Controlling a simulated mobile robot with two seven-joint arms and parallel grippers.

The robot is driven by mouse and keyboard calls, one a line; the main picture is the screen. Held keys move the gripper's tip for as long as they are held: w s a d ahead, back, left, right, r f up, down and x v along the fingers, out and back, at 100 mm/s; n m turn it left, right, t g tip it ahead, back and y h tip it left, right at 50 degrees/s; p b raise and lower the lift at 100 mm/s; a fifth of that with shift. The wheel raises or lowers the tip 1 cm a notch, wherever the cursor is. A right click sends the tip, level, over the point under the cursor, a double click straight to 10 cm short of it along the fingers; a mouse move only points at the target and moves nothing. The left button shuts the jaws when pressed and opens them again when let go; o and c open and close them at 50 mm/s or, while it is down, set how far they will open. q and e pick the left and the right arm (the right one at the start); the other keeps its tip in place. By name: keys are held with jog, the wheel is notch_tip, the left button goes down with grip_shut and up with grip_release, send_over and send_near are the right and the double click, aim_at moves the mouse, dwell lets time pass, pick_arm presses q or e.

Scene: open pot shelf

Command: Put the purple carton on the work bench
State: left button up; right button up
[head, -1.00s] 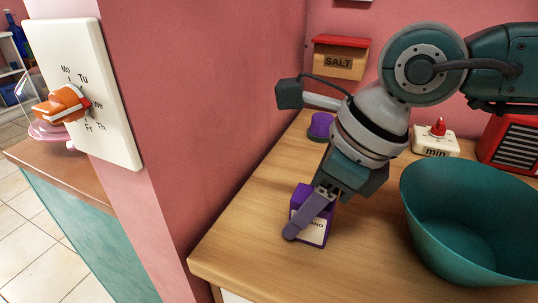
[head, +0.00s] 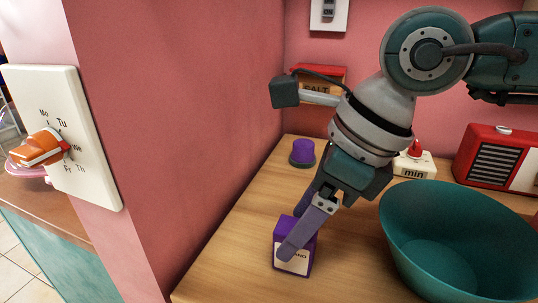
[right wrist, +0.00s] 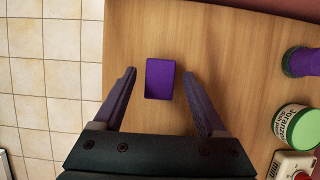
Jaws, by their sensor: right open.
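The purple carton (head: 296,243) with a pale label stands upright on the wooden work bench (head: 232,262), near its left edge. The right wrist view shows the carton (right wrist: 160,78) from above, between and just ahead of the fingertips. My right gripper (head: 303,226) is open at the carton, with one finger in front of it in the head view. In the right wrist view the gripper (right wrist: 165,88) has clear gaps on both sides of the carton. My left gripper is not in view.
A teal bowl (head: 455,240) stands to the right of the carton. Behind are a purple-topped container (head: 302,152), a salt box (head: 322,82), a timer (head: 414,163) and a red radio (head: 496,155). A pink wall bounds the left. The right wrist view shows a green-lidded jar (right wrist: 296,125).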

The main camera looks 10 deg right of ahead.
jog(key=v, duration=0.7)
jog(key=shift+d+r, duration=0.2)
jog(key=shift+r, duration=0.15)
jog(key=shift+s, duration=0.15)
jog(key=shift+c, duration=0.3)
dwell(0.3)
